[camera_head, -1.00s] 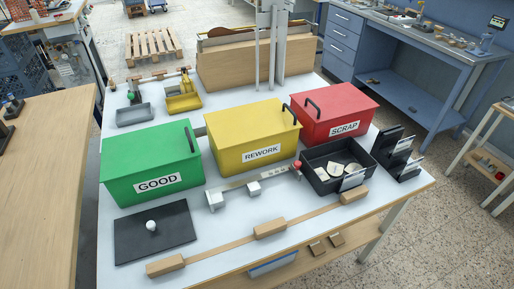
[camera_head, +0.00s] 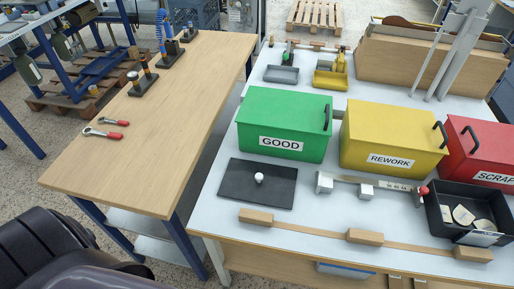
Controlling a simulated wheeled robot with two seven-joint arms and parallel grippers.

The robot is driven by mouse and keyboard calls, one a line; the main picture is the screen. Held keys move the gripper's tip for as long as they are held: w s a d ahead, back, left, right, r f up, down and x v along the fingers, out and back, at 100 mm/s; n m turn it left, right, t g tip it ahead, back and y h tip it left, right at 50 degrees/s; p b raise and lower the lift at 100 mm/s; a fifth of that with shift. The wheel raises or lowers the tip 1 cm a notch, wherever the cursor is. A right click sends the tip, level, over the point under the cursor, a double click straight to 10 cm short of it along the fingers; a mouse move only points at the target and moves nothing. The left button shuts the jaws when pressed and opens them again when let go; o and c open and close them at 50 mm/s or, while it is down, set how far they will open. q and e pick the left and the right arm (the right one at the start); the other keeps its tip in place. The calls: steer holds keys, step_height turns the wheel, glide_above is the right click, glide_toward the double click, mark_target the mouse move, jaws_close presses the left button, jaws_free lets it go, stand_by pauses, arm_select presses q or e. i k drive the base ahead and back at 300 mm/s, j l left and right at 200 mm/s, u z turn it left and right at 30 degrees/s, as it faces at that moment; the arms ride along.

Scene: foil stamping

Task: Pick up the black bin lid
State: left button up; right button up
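The black bin lid (camera_head: 240,190) is a flat dark plate with a round white knob (camera_head: 259,178) on top. It lies flat on the white tabletop in front of the green GOOD bin (camera_head: 285,118), apart from it. No gripper shows in the head view. Dark rounded parts at the bottom left look like my own body.
A yellow REWORK bin (camera_head: 392,135) and red SCRAP bin (camera_head: 478,150) stand to the right. A wooden strip with blocks (camera_head: 365,237) runs along the front edge. A black tray (camera_head: 440,222) holds pale pieces. A wooden table (camera_head: 170,110) at left carries red-handled tools (camera_head: 105,130).

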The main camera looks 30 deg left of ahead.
mark_target(261, 183)
steer(key=u, duration=0.85)
steer(key=z, duration=1.85)
steer(key=u, duration=1.85)
